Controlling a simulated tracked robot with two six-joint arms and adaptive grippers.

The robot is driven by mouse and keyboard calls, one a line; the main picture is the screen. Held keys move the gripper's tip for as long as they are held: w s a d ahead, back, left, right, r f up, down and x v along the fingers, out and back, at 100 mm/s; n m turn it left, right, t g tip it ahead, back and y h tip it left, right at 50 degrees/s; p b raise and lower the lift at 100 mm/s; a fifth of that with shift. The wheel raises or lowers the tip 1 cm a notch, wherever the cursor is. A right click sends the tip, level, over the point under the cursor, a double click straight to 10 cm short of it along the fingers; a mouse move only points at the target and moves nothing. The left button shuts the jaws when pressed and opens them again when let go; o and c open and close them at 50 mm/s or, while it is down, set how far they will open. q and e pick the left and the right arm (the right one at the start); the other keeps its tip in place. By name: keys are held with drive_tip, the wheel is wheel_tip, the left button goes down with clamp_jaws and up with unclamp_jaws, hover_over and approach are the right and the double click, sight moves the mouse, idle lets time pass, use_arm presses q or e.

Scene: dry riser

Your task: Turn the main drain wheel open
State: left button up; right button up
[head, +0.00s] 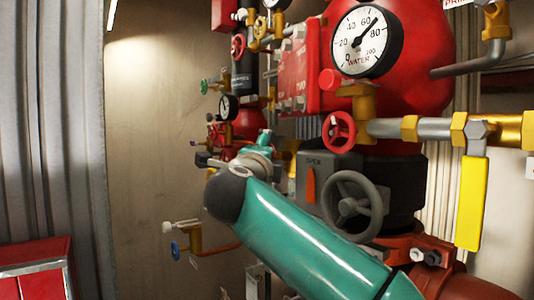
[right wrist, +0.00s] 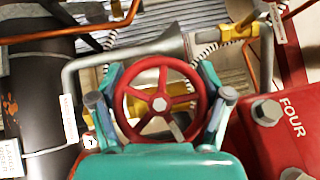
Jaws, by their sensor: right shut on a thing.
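The red spoked wheel (right wrist: 160,103), which I take to be the main drain wheel, fills the middle of the right wrist view. My right gripper (right wrist: 161,78) is shut on it, with one teal finger against each side of the rim. The wheel faces the wrist camera. In the head view my teal right arm reaches in from the lower right, and its wrist hides most of the gripper. I cannot clearly pick out the held wheel there. My left gripper is in neither view.
A grey handwheel (head: 352,206) stands close beside my right forearm. A pressure gauge (head: 367,41), another red wheel (head: 339,131) and a yellow lever (head: 471,202) are to the right. A red box (right wrist: 277,112) and a bent grey pipe (right wrist: 68,95) flank the gripper.

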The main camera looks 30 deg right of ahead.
drive_tip(key=shift+a+f+n+g+y+p, duration=0.1)
drive_tip(key=shift+f+n+g+y+p, duration=0.3)
drive_tip(key=shift+n+g+y+p, duration=0.45)
drive_tip(key=shift+f+n+g+y+p, duration=0.4)
drive_tip(key=shift+n+g+p, duration=0.55)
drive_tip(key=shift+n, duration=0.3)
drive_tip(key=shift+y, duration=0.25)
drive_tip(key=o, duration=1)
